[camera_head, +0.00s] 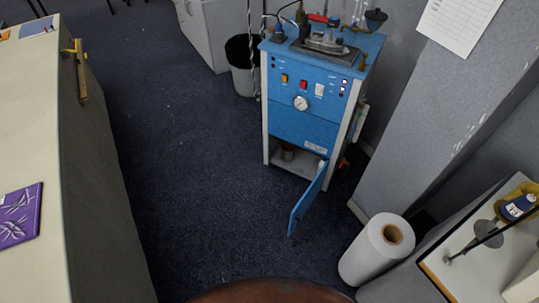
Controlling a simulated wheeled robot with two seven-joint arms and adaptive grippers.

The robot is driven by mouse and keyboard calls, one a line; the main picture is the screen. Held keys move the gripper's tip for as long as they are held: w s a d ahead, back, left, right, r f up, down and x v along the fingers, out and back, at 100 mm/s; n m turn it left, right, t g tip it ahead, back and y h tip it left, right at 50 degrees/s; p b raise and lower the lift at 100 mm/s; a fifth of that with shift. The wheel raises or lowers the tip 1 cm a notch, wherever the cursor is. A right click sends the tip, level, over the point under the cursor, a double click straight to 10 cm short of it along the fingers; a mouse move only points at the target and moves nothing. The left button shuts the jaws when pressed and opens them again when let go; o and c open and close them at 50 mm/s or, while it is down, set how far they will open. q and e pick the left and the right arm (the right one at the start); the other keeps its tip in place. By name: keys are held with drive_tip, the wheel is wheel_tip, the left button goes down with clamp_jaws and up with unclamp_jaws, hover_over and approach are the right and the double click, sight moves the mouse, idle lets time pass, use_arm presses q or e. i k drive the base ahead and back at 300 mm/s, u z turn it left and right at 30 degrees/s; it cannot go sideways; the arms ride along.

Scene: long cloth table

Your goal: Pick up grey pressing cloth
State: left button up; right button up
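I cannot make out a grey pressing cloth in the head view. A long pale table (28,120) with a grey side runs along the left edge. A flat purple item with white marks (18,217) lies on it. Neither of my grippers is in view, so I cannot see what they hold.
A blue steam-iron cabinet (310,92) stands at the back with an iron (326,42) on top and its lower door (304,207) open. A white roll (368,254) stands at lower right near a side table (475,270). A bin (243,72) is behind. Dark carpet (185,165) is clear between.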

sight(305, 162)
drive_tip(key=u, duration=0.8)
drive_tip(key=i, duration=2.5)
drive_tip(key=z, duration=1.2)
drive_tip(key=i, duration=0.7)
drive_tip(key=z, duration=0.65)
